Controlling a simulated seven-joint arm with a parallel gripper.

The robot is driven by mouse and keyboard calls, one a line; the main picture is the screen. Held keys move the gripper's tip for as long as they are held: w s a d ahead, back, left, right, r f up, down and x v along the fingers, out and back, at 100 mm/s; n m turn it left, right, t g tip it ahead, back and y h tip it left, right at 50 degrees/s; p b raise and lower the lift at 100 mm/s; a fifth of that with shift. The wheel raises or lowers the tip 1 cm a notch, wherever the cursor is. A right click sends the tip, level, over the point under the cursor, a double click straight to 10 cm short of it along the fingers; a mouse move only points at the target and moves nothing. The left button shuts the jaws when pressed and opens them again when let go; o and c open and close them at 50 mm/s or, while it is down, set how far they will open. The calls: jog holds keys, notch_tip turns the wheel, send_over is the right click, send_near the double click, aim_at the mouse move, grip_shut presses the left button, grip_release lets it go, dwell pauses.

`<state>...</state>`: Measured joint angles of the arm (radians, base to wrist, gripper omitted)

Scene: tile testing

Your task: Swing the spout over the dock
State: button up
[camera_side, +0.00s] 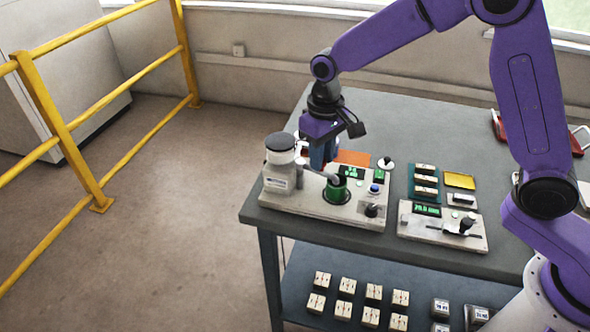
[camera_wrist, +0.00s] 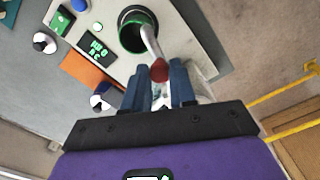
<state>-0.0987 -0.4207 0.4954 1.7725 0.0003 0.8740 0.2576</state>
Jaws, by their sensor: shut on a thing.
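The spout (camera_wrist: 150,40) is a pale curved tube with a red grip (camera_wrist: 159,71) at its near end. My gripper (camera_wrist: 160,74) has its blue fingers on either side of that red grip and is shut on it. In the side view my gripper (camera_side: 319,164) is low over the pale machine, and its fingers hide most of the spout. The spout's free end (camera_side: 334,179) reaches over the dock (camera_side: 337,196), a round dark opening with a green-lit ring. The dock also shows in the wrist view (camera_wrist: 131,38), with the spout's end across its opening.
The machine base (camera_side: 300,203) carries a white canister (camera_side: 280,160) at its left and a black knob (camera_side: 371,210). An orange panel (camera_side: 352,158) lies behind it. A second device with a slider (camera_side: 418,226) stands to the right. The table's back (camera_side: 430,135) is clear.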

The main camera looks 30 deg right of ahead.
jog(key=shift+w+d, duration=0.15)
jog(key=shift+d, duration=0.05)
jog(key=shift+w+d, duration=0.4)
jog(key=shift+d, duration=0.05)
dwell(0.5)
jog(key=o, duration=0.9)
notch_tip(320, 180, up, 6)
jog(key=shift+r, duration=0.1)
jog(key=shift+s, duration=0.15)
dwell(0.5)
